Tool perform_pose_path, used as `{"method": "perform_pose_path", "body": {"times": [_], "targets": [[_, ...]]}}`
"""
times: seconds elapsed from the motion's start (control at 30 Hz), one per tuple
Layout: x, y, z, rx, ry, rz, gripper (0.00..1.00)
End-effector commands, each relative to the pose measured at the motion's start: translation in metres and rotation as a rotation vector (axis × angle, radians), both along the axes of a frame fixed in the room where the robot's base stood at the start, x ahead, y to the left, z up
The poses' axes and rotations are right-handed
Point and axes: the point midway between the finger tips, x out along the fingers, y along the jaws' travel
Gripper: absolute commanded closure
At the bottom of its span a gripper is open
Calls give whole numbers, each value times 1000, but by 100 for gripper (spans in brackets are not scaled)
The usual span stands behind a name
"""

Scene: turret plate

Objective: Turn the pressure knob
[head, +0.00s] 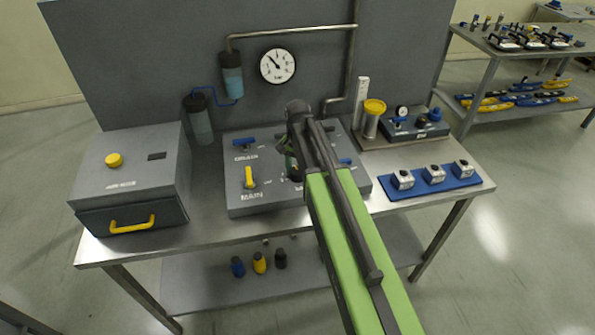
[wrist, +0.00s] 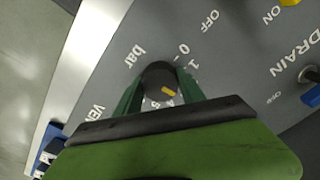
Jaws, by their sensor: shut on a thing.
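The pressure knob (wrist: 158,75) is dark and round with a yellow mark, on a grey panel with "bar", "0" and "1" lettering beside it. My gripper (wrist: 161,92) has its two green fingers on either side of the knob and is shut on it. In the head view my gripper (head: 291,168) reaches down onto the grey control panel (head: 245,207), and my arm hides the knob there. A round white pressure gauge (head: 277,65) with a dark needle hangs on the back wall above the panel.
A yellow MAIN lever (head: 249,178) and a blue DRAIN lever (head: 244,142) stand on the panel left of my gripper. A grey box (head: 133,165) is at left. A blue strip (head: 433,182) with several small units lies at right.

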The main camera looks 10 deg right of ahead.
Motion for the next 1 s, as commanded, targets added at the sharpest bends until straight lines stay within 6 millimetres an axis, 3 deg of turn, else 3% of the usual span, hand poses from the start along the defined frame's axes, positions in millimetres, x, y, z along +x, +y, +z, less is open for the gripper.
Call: {"method": "perform_pose_path", "body": {"times": [0.5, 1.0], "targets": [[-1, 0, 0, 0, 1, -445, 94], [-1, 0, 0, 1, 2, -639, 94]]}}
